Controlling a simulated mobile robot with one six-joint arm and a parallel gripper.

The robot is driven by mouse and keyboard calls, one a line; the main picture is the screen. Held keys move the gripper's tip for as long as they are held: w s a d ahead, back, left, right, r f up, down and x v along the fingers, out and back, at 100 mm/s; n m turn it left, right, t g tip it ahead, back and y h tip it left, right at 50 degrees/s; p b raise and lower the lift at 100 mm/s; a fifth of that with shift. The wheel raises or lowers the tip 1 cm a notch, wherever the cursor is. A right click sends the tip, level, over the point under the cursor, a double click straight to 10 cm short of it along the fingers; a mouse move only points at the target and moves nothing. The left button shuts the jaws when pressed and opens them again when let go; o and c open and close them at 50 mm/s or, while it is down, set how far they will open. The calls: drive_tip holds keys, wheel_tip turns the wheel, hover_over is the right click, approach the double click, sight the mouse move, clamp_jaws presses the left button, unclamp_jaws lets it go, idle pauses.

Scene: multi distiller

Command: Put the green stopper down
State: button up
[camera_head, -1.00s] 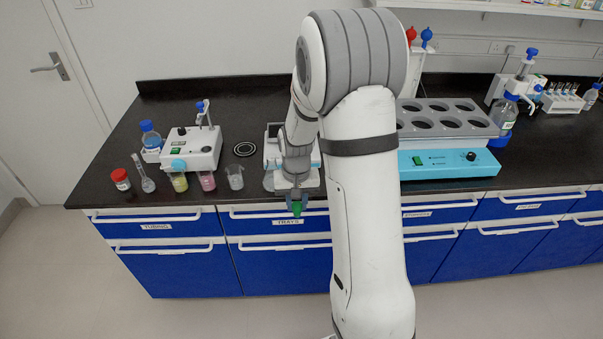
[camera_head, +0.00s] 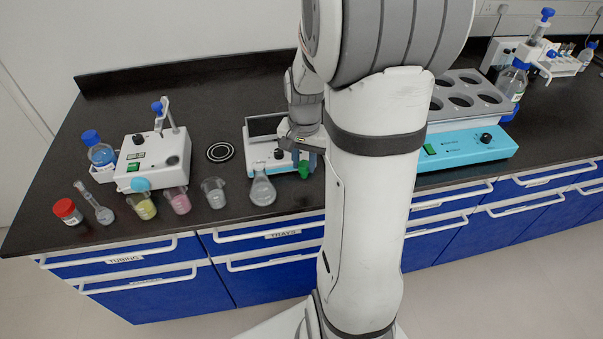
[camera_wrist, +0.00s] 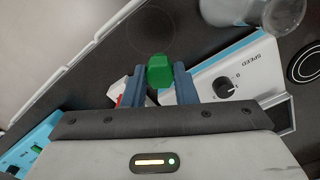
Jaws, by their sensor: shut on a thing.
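The green stopper (camera_wrist: 159,70) is between the two blue-grey fingers of my gripper (camera_wrist: 160,82) in the wrist view, near the fingertips. My gripper is shut on it. In the head view the green stopper (camera_head: 304,169) shows just below my gripper (camera_head: 304,158), over the bench to the right of a clear flask (camera_head: 262,188). My arm hides part of this area. I cannot tell whether the stopper touches the bench.
A small white device with a dial (camera_head: 278,153) is beside my gripper. A beaker (camera_head: 214,192), a pink beaker (camera_head: 177,200) and a yellow beaker (camera_head: 142,206) stand to the left. A blue heating block (camera_head: 468,148) is at the right. Dark bench lies in front.

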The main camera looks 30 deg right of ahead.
sight(304, 177)
drive_tip(key=shift+s+a+f, duration=0.1)
drive_tip(key=shift+f, duration=2.15)
drive_tip(key=shift+f, duration=0.25)
drive_tip(key=o, duration=0.9)
drive_tip(key=shift+r, duration=0.1)
wheel_tip(304, 177, up, 12)
drive_tip(key=shift+r, duration=0.1)
drive_tip(key=s+a+r+n+t, duration=0.1)
drive_tip(key=s+a+n, duration=0.2)
drive_tip(key=s+a, duration=0.1)
drive_tip(key=s+a+r+n+t, duration=0.1)
drive_tip(key=s+a+n, duration=0.2)
drive_tip(key=s+a, duration=0.1)
drive_tip(key=s+a+r+n, duration=0.1)
drive_tip(key=s+a+n, duration=0.2)
drive_tip(key=s+a, duration=0.1)
drive_tip(key=shift+s+t, duration=0.15)
drive_tip(key=shift+t, duration=0.25)
